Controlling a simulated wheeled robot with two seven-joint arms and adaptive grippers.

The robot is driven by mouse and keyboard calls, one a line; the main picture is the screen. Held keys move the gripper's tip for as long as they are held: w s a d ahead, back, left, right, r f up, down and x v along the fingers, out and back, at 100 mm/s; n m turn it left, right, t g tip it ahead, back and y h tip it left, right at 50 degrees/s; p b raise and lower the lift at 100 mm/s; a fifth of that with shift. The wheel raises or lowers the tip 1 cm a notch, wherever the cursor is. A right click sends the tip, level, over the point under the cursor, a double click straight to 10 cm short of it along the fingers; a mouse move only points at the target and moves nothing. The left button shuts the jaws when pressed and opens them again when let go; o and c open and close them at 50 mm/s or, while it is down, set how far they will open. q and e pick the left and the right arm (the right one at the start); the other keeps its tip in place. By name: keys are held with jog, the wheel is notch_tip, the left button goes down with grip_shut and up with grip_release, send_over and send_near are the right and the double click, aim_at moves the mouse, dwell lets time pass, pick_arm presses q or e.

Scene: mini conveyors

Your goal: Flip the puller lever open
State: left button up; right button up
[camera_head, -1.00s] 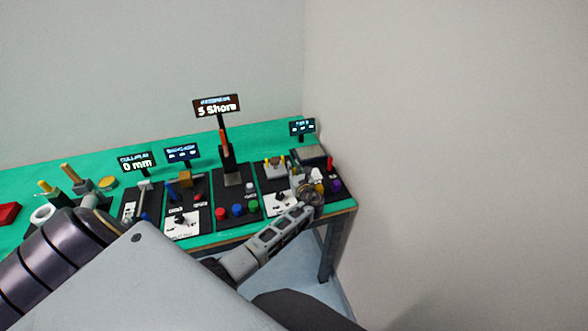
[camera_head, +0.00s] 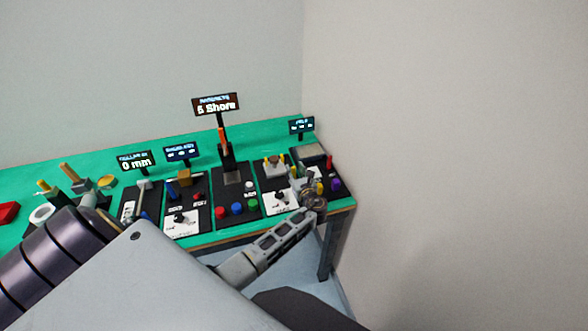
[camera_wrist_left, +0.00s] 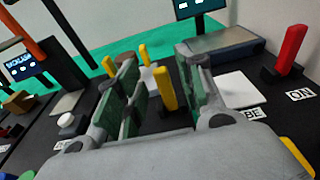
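My left gripper (camera_head: 304,184) is over the right part of the bench. In the left wrist view its two green-padded fingers (camera_wrist_left: 163,82) are apart. A short yellow lever (camera_wrist_left: 165,88) stands nearly upright in the gap between them, with no clear contact. Two more yellow posts (camera_wrist_left: 143,55) (camera_wrist_left: 109,66) stand behind the left finger. No readable label marks any of these as the puller lever. In the head view the yellow-posted fixture (camera_head: 274,166) is just left of the gripper. My right gripper is not in view.
A red lever (camera_wrist_left: 291,47) stands right of the gripper, near an ON label (camera_wrist_left: 301,95). A tall tester with a display (camera_head: 216,104) stands left, beside several coloured buttons (camera_head: 237,209). A wall closes off the right.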

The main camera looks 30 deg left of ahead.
pick_arm(q)
jog(key=v, duration=0.8)
jog(key=shift+s+d, duration=0.25)
jog(key=shift+s, duration=0.05)
